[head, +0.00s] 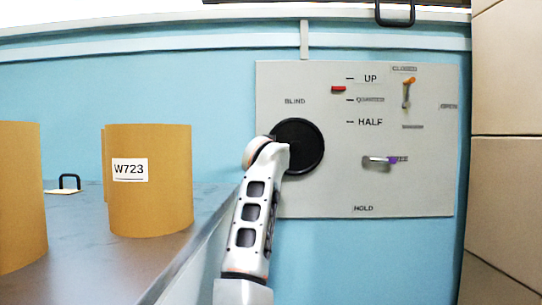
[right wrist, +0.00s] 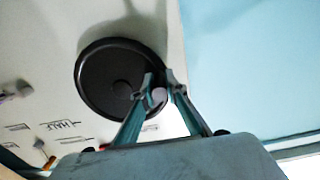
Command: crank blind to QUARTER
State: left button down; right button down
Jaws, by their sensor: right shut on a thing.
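The black round crank disc (head: 300,146) labelled BLIND is on the grey wall panel (head: 400,190). The red pointer (head: 338,88) sits about midway between the UP mark and the QUARTER mark (head: 370,100). My right arm reaches up from below to the disc's left side; its fingers are hidden there in the head view. In the right wrist view my right gripper (right wrist: 158,92) is shut on a small pale crank knob (right wrist: 158,97) near the rim of the disc (right wrist: 105,82). My left gripper is not in view.
Right of the crank, the panel carries an orange-tipped lever (head: 407,92) and a purple-ended lever (head: 380,160). Brown paper rolls, one labelled W723 (head: 150,205), stand on the grey bench (head: 80,275) at left. Stacked boxes (head: 505,80) line the right side.

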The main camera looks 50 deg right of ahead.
jog(key=shift+r, duration=0.1)
jog(key=c, duration=2)
grip_release()
notch_tip(320, 180, up, 10)
